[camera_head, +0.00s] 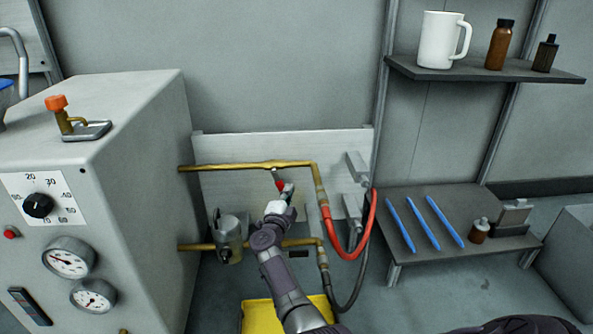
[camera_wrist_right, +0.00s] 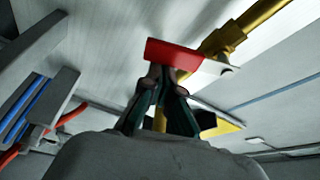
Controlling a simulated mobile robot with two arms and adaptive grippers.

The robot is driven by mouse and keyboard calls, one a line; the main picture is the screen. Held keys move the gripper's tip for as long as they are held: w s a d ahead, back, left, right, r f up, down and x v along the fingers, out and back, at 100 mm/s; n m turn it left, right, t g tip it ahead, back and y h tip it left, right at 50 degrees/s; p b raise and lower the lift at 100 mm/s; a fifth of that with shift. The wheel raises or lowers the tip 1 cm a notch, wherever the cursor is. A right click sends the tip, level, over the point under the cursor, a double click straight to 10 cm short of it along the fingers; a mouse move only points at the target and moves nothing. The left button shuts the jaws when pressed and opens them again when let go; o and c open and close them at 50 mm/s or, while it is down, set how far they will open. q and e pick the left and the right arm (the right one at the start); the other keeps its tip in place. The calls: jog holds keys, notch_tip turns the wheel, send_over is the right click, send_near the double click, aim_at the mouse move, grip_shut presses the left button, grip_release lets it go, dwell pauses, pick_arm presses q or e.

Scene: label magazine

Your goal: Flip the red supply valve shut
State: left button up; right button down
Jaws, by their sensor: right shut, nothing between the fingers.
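The red supply valve handle (camera_head: 280,184) shows as a small red piece just below the upper brass pipe (camera_head: 250,166), in front of a pale back panel. My right gripper (camera_head: 287,190) reaches up to it from below, with its fingertips beside the handle. In the right wrist view the red handle (camera_wrist_right: 172,54) lies crosswise just beyond the fingertips of my right gripper (camera_wrist_right: 166,76), close to the brass pipe (camera_wrist_right: 232,36). The fingers are shut with nothing between them. I cannot tell whether they touch the handle. My left gripper is not in view.
A grey cabinet (camera_head: 140,180) with gauges and an orange-topped brass valve (camera_head: 60,112) stands left. A glass-bowled filter unit (camera_head: 230,238) is on the lower pipe. A red hose (camera_head: 364,235) hangs right of my arm. A low shelf (camera_head: 470,205) holds blue pens. A yellow bin (camera_head: 256,316) sits below.

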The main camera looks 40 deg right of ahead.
jog(key=shift+w+a+f+m, duration=0.25)
jog(key=shift+w+a, duration=0.05)
jog(key=shift+a, duration=0.15)
jog(key=shift+w+a+f+m, duration=0.25)
jog(key=shift+a, duration=0.15)
jog(key=shift+w+a, duration=0.1)
jog(key=shift+a, duration=0.1)
